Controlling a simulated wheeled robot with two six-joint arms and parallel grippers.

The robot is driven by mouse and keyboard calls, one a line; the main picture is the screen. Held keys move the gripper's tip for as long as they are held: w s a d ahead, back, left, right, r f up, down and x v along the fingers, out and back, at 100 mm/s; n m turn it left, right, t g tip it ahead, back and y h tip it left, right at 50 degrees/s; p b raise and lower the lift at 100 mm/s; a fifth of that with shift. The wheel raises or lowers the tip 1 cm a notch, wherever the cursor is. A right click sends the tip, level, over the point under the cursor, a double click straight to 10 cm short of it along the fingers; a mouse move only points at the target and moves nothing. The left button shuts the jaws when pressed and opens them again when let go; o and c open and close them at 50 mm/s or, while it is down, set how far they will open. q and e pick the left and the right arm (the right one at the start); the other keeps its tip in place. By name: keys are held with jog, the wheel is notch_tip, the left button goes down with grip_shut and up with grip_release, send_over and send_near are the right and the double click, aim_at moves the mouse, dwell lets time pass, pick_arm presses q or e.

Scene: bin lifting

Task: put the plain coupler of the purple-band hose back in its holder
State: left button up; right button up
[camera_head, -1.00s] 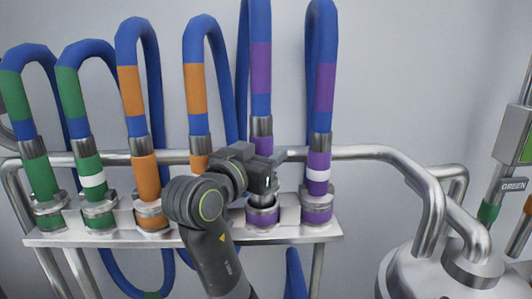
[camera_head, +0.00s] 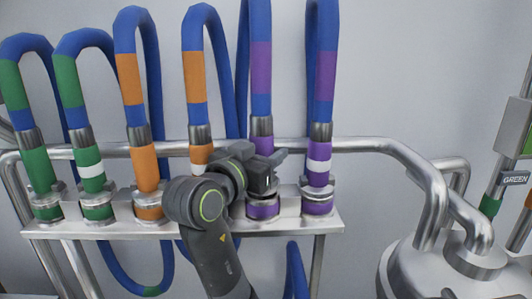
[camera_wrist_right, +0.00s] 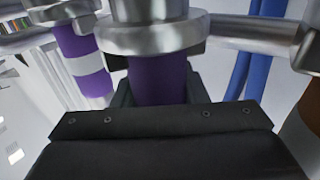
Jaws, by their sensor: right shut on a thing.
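My right gripper (camera_head: 268,178) is shut on the plain purple coupler (camera_head: 263,146) of the purple-band hose (camera_head: 261,66). The coupler is upright directly above its holder (camera_head: 262,209), a metal cup with a purple band on the rack. The gripper hides the coupler's lower end, so I cannot tell whether it is fully seated. In the right wrist view the purple coupler body (camera_wrist_right: 158,80) is between the jaws, against a metal collar (camera_wrist_right: 155,32). The white-banded purple coupler (camera_head: 319,166) stands in the holder to the right. My left gripper is not in view.
The rack shelf (camera_head: 335,221) also carries orange couplers (camera_head: 145,168) and green couplers (camera_head: 92,171) in holders at left. A metal pipe (camera_head: 375,145) runs behind.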

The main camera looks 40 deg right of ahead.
jog(key=shift+f+b, duration=0.45)
jog(key=shift+f, duration=0.25)
dwell(0.9)
jog(key=o, duration=1.4)
jog(key=shift+c, duration=0.2)
jog(key=shift+a, duration=0.1)
jog(key=shift+s+a+f+b, duration=0.15)
jog(key=shift+a+b, duration=0.25)
jog(key=shift+a, duration=0.05)
jog(key=b+v, duration=1.6)
jog(key=shift+a+r, duration=0.15)
jog(key=shift+r, duration=0.05)
